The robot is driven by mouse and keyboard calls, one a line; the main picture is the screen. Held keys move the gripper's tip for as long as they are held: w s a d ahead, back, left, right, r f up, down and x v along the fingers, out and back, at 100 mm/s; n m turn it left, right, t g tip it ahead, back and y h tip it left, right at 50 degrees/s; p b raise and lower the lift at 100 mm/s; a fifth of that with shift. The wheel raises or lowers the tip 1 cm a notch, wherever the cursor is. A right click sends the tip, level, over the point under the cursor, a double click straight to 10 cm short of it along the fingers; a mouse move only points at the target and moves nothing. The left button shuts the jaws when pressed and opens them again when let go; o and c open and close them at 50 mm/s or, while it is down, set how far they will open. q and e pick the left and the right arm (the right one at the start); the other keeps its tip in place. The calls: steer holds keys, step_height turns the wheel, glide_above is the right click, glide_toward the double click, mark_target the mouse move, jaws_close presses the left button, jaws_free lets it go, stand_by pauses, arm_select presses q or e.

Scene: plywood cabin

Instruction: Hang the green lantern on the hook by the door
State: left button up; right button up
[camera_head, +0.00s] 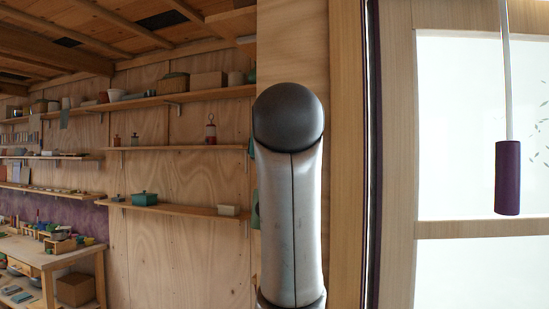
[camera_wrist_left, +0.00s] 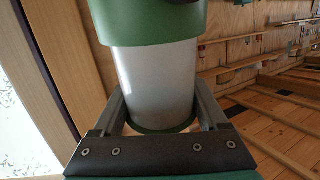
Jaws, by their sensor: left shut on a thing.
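The green lantern (camera_wrist_left: 152,75) fills the upper middle of the left wrist view, with a green upper part, a pale translucent body and a green base rim. My left gripper (camera_wrist_left: 158,102) is shut on it, one finger on each side of the body. The lantern's top is cut off by the frame. In the head view my raised arm covers the middle and hides the gripper; small green slivers show at its left edge, and I cannot tell whether they belong to the lantern. I see no hook in either view. My right gripper is not in view.
A door or window frame (camera_head: 398,150) with bright panes stands right of my arm. A purple cylinder (camera_head: 508,178) hangs on a pale rod before it. A workbench (camera_head: 55,258) stands lower left.

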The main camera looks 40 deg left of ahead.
arm_select(q)
steer(key=shift+w, duration=0.3)
steer(key=w+a+f+p, duration=0.1)
steer(key=w, duration=0.5)
steer(key=shift+w+a+f, duration=0.3)
steer(key=shift+w+a, duration=0.05)
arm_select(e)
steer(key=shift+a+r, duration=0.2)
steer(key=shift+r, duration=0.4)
arm_select(q)
steer(key=o, duration=1.6)
